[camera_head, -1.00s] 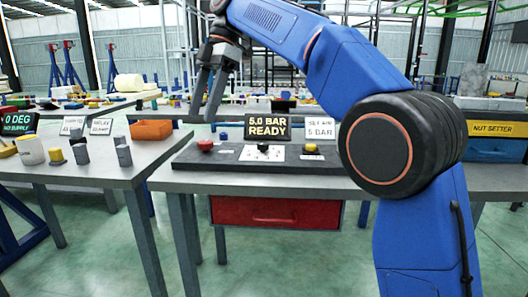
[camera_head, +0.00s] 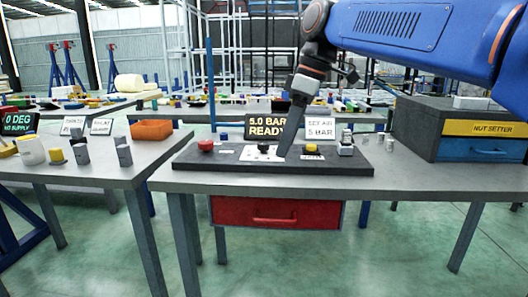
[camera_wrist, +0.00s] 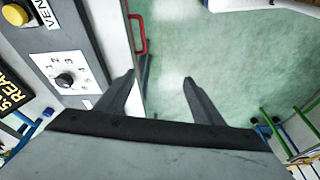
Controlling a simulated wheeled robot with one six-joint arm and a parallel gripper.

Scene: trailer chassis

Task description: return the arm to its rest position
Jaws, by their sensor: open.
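My blue arm (camera_head: 400,30) reaches in from the upper right of the head view, its links raised high. My gripper (camera_head: 284,155) points downward over the dark control panel on the middle table. In the head view its fingers overlap one another. In the wrist view my gripper (camera_wrist: 160,80) shows two dark fingers spread apart with nothing between them, over green floor. The wrist view shows the panel's dial knob (camera_wrist: 64,80) and a yellow button (camera_wrist: 16,14) to the left of the fingers.
The control panel (camera_head: 222,164) carries a red button (camera_head: 205,145), a yellow button (camera_head: 311,149) and a sign reading "5.0 BAR READY" (camera_head: 266,130). A red drawer (camera_head: 275,212) hangs below. A nut setter cabinet (camera_head: 478,128) stands right. An orange bin (camera_head: 151,130) sits on the left table.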

